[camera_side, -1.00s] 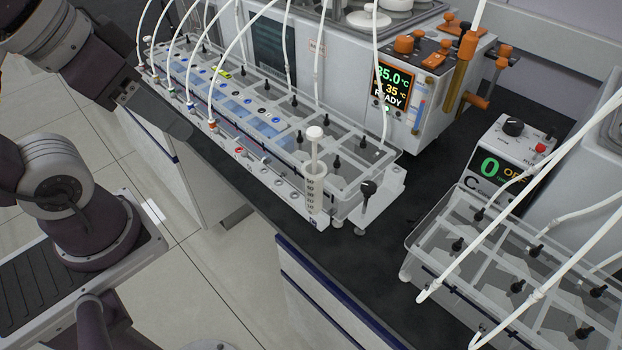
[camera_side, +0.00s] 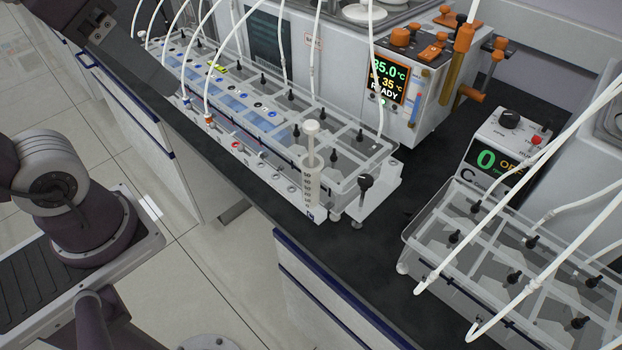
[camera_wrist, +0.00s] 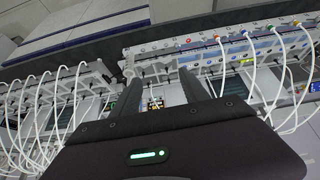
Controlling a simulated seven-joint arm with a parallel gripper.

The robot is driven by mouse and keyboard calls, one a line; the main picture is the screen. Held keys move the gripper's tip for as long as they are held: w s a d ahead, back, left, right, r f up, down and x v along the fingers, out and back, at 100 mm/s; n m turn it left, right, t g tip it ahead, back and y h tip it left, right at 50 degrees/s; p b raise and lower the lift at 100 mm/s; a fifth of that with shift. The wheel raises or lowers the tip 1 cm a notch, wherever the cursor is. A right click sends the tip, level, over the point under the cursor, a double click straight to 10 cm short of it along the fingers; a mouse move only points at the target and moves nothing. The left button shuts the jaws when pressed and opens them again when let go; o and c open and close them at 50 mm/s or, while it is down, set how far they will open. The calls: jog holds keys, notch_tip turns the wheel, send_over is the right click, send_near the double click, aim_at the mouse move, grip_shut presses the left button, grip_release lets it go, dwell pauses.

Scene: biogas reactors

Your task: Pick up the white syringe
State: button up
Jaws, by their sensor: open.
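The white syringe (camera_side: 312,170) stands upright at the right front corner of the long clear-topped reactor rack (camera_side: 345,204). Its round white plunger top sticks up above the rack, and dark markings run down its barrel. In the wrist view, a pale narrow shape by the rack's left end may be the syringe, but it is too small to be sure. My gripper (camera_wrist: 159,76) is open and empty, with its two dark fingers apart and pointing toward the rack's end. In the side view my dark wrist is at the upper left, away from the syringe; the fingers cannot be made out there.
White tubes (camera_side: 316,50) arch over the rack. A heater unit (camera_side: 388,80) with a lit display stands behind it. A second tubed rack (camera_side: 500,240) is at the right. Dark bench top (camera_side: 400,210) lies bare between the racks.

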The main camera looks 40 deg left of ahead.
jog(key=w+d+r+n+g, duration=0.25)
jog(key=w+d+n, duration=0.25)
jog(key=w, duration=0.4)
jog(key=n+g, duration=0.3)
jog(key=n, duration=0.1)
send_near(311, 122)
jog(key=w, duration=0.1)
jog(key=f, duration=1.1)
jog(key=s+f, duration=0.1)
jog(key=f, duration=0.4)
jog(key=shift+f, duration=0.3)
grip_shut()
notch_tip(311, 122, up, 10)
jog(key=shift+r, duration=0.1)
jog(key=shift+r, duration=1.45)
